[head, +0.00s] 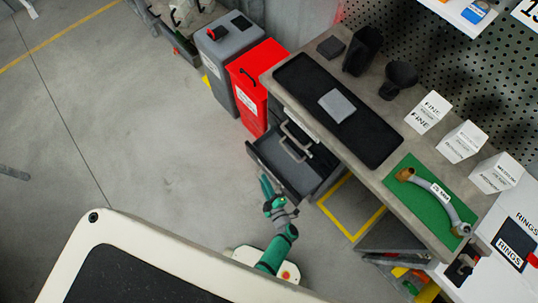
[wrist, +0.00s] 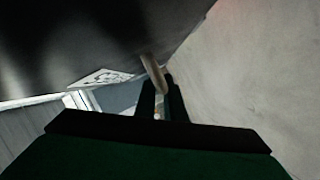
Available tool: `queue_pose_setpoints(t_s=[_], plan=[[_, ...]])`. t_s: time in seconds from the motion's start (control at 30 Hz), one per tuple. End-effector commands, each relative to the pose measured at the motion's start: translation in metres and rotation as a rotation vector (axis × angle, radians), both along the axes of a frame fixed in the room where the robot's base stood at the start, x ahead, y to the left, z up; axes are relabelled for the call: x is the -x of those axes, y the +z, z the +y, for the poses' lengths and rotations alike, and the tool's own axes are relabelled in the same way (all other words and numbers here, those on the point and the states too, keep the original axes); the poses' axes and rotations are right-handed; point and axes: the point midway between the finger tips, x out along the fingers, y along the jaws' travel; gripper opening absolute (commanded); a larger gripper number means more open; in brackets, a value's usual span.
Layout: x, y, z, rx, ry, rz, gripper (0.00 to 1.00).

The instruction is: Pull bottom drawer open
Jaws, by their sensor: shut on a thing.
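The bottom drawer (head: 288,170) stands pulled out from the grey bench, below two closed drawers with pale handles (head: 297,131). Its dark inside shows, and it looks empty. My gripper (head: 267,186) is at the outer face of this drawer, low beside the bench. In the wrist view my fingers (wrist: 161,98) are shut around the pale bar of the drawer handle (wrist: 154,72). In the head view this handle is hidden behind the drawer front.
A red bin (head: 258,82) and a grey bin (head: 228,55) stand left of the drawer. A black mat (head: 335,110) and a green mat (head: 432,200) lie on the bench top. The floor (head: 150,140) left of my arm is clear.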

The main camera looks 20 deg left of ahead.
Motion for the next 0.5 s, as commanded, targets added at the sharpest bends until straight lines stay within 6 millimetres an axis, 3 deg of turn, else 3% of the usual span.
queue_pose_setpoints(t_s=[0.03,0.2,0.5], plan=[[0.014,-0.001,0.005,0.000,-0.004,0.003,0.00],[0.043,-0.001,0.018,0.000,-0.014,0.003,0.00],[0.066,0.000,0.031,0.000,-0.017,0.001,0.00]])
